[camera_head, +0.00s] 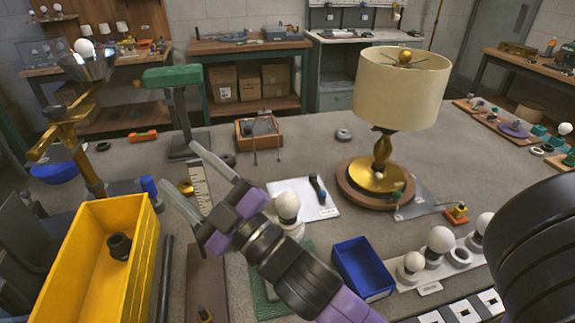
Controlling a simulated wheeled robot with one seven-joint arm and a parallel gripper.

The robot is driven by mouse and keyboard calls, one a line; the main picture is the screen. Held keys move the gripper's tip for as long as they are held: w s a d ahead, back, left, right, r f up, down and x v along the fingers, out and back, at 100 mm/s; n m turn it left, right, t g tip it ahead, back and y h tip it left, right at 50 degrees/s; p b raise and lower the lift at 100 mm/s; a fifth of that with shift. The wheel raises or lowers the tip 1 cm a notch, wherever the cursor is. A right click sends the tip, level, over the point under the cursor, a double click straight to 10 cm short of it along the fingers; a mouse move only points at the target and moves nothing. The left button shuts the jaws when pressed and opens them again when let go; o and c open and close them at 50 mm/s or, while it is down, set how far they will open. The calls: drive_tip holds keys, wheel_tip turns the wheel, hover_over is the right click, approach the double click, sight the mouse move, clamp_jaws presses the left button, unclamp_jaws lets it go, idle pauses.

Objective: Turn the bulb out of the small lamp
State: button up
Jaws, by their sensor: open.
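A small brass lamp (88,147) stands at the left with a jointed arm and an upturned metal shade (88,68). A round white bulb (84,47) sits in that shade; its base and socket are hidden. My gripper (180,167) reaches in from the lower right over the table, its two fingers apart and pointing up and left. Nothing is between them. It is to the right of the brass lamp and below the bulb in the picture, apart from both.
A yellow bin (145,262) holding a dark part stands at the lower left. A green-topped stand (176,110) rises beyond my gripper. Another white bulb (288,205) is close to my wrist. A large shaded lamp (400,88), a blue tray (362,268) and several loose bulbs lie right.

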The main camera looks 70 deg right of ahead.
drive_tip(key=s+d+r+m+g+h+p, duration=0.1)
drive_tip(key=s+d+r+m+g+h, duration=0.1)
drive_tip(key=d+r+m+g+h, duration=1.15)
drive_tip(key=s+d+r+m+g+h, duration=0.1)
drive_tip(key=s+d+r+g, duration=0.15)
drive_tip(key=d, duration=0.25)
drive_tip(key=s+d+r+m+g, duration=0.1)
drive_tip(key=s+d+g, duration=0.1)
drive_tip(key=s+d, duration=0.25)
drive_tip(key=s+d+f+m+g+y+p, duration=0.1)
drive_tip(key=s+d+f+m+g+y, duration=0.1)
drive_tip(key=s+f+g+y, duration=0.3)
drive_tip(key=n+t+y+p, duration=0.1)
drive_tip(key=y, duration=1.3)
hover_over(288, 195)
wheel_tip(288, 195, down, 11)
drive_tip(key=shift+d+f, duration=0.15)
drive_tip(key=shift+f, duration=0.05)
drive_tip(key=shift+a+f, duration=0.15)
drive_tip(key=shift+a, duration=0.05)
drive_tip(key=shift+f+b, duration=0.35)
drive_tip(key=shift+f, duration=3.35)
